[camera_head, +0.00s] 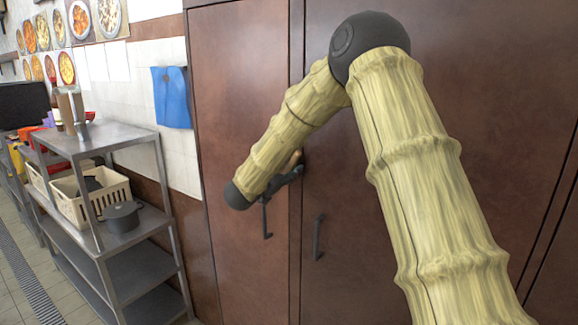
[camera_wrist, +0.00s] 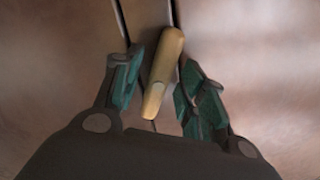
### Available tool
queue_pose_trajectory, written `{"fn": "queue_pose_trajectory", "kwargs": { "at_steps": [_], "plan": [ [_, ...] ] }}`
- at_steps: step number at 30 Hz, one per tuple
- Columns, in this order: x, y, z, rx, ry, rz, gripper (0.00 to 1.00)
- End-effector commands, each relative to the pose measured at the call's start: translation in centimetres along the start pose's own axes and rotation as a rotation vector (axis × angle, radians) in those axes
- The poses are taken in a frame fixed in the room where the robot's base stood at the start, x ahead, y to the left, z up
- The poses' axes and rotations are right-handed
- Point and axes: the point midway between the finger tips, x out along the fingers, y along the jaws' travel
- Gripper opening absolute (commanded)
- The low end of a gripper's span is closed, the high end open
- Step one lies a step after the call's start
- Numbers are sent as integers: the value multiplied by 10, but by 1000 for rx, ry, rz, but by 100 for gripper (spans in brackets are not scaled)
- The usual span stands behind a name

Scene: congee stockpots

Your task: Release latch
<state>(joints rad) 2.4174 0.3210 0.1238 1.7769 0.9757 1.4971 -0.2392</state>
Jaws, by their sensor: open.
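A brass-coloured latch (camera_wrist: 165,68) is a short rounded bar at the seam between two brown doors. In the wrist view it stands slightly tilted between the two green-padded fingers of my gripper (camera_wrist: 158,88). My gripper is open around it, with a gap on the left; the right finger is closer, and I cannot tell if it touches. In the head view my gripper (camera_head: 285,181) is at the door seam, partly hidden by my arm. A small tan part of the latch (camera_head: 294,159) shows just above it.
Dark vertical handles hang on the left door (camera_head: 267,220) and the right door (camera_head: 318,238), below my gripper. A metal shelf rack (camera_head: 120,235) with a cream basket (camera_head: 95,200) and a dark pot (camera_head: 122,217) stands at the left. A blue cloth (camera_head: 172,98) hangs on the tiled wall.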

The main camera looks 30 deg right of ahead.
Motion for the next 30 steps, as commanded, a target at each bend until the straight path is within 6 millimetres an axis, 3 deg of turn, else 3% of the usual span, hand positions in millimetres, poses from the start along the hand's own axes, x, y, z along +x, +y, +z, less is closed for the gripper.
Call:
{"fn": "queue_pose_trajectory", "kwargs": {
  "at_steps": [10,17,23,30],
  "plan": [
    [3,0,0,0,0,0,39],
    [2,0,0,0,0,0,0],
    [2,0,0,-17,1,0,0],
    [2,0,-2,-219,3,-1,0]
  ]
}}
